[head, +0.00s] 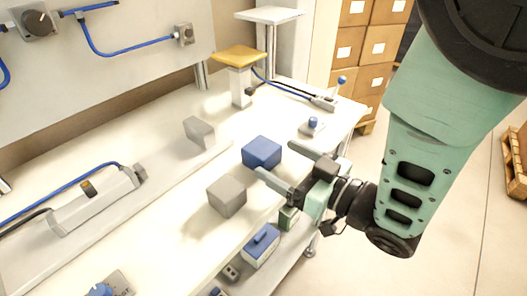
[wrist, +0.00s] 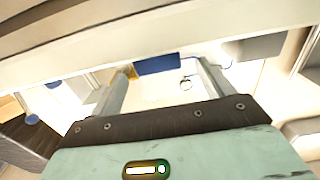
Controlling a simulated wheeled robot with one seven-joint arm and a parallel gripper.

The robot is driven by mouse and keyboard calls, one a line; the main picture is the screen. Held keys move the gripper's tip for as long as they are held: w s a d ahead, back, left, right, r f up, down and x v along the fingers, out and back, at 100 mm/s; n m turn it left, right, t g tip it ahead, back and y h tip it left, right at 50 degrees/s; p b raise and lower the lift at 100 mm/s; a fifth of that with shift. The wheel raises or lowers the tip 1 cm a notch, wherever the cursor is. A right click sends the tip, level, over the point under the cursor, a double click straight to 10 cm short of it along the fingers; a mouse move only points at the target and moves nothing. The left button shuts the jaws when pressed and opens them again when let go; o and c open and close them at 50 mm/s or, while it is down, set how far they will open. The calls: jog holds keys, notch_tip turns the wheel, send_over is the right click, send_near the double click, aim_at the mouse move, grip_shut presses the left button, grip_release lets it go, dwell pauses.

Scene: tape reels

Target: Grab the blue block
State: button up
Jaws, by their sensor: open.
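The blue block (head: 261,153) sits on the pale workbench, near its right-hand edge. In the wrist view the blue block (wrist: 157,65) shows ahead, between the fingertips, its top cut off by a pale band. My gripper (head: 276,160) is open, its two fingers pointing at the block from the right. In the wrist view my gripper (wrist: 162,68) has an empty gap between its fingers. I cannot tell whether the fingertips reach past the block's near face.
A grey block (head: 227,196) stands just left of the near finger; another grey block (head: 199,131) is farther back. A blue-knobbed control (head: 312,126) sits behind the far finger. A yellow-topped stand (head: 239,57) is at the back.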

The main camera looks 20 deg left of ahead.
aim_at(274, 154)
jog(key=shift+p+x, duration=0.65)
jog(key=shift+x, duration=2.15)
jog(key=shift+w+r, duration=0.1)
jog(key=shift+w, duration=0.05)
jog(key=c, duration=1.2)
